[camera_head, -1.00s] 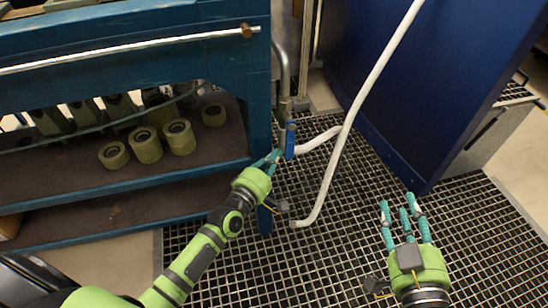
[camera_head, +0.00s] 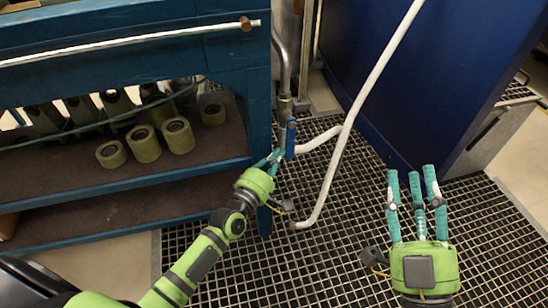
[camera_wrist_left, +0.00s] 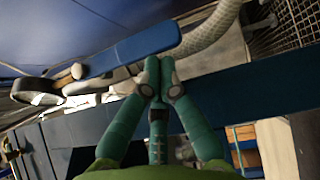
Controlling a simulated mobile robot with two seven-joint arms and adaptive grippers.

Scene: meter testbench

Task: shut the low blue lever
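The blue lever (camera_head: 290,138) stands upright on the metal pipe beside the blue bench's right leg. In the left wrist view the lever (camera_wrist_left: 150,42) runs across the top, just beyond my fingertips. My left gripper (camera_head: 276,157) is just left of the lever's lower part. In the left wrist view its fingers (camera_wrist_left: 154,72) meet at the tips with nothing between them. They are very close to the lever; I cannot tell whether they touch it. My right gripper (camera_head: 412,178) is open and empty over the grating on the right, away from the lever.
A white hose (camera_head: 352,112) bends down to the floor grating right of the lever. The blue bench (camera_head: 130,180) stands at left, with several rollers (camera_head: 145,144) on its shelf. A dark blue panel (camera_head: 415,80) stands at right. The front grating is open.

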